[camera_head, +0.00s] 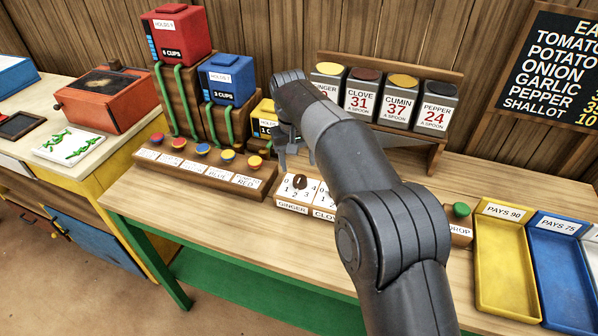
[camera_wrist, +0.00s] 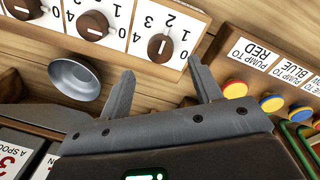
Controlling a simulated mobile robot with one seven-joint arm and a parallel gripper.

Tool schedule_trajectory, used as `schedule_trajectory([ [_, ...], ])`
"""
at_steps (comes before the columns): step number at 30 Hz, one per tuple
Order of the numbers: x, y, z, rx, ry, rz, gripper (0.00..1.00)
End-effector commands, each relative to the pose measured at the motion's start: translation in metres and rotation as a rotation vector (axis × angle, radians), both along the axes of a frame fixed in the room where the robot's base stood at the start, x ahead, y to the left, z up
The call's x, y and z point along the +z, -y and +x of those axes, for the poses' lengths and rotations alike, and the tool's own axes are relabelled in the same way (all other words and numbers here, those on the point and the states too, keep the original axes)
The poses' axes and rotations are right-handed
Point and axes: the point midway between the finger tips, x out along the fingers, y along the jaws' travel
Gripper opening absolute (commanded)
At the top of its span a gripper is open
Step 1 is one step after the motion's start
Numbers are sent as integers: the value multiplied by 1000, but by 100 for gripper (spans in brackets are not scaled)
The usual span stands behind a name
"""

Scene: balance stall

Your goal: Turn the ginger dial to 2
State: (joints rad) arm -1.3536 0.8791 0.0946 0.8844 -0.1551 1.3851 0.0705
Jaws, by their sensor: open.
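The ginger dial (camera_head: 300,182) is a round brown knob on a white numbered card above the GINGER label at the left end of the dial row. It shows in the wrist view (camera_wrist: 160,47) just beyond my fingertips, with a short white mark; I cannot tell surely which number it points to. My gripper (camera_wrist: 162,72) is open and empty, its two fingers apart on either side of the line toward the dial and not touching it. In the head view my gripper (camera_head: 296,153) hangs above and behind the dial, partly hidden by my arm.
More dials, one (camera_wrist: 92,26) beside the ginger dial, share the board. A metal bowl (camera_wrist: 73,83) lies close to my left finger. The pump-button board (camera_head: 208,172) stands left of the dials. The spice shelf (camera_head: 437,160) is behind. Coloured trays (camera_head: 507,290) are at right.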

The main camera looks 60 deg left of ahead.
Motion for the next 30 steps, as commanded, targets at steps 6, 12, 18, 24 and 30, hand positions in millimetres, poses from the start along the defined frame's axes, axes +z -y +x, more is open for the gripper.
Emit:
schedule_trajectory([
  [6,34,-1,-3,0,0,2,58],
  [12,43,-1,-4,0,0,0,58],
  [18,43,-1,-3,0,0,0,58],
  [24,43,-1,-3,0,0,0,58],
  [30,46,1,1,-6,0,2,58],
])
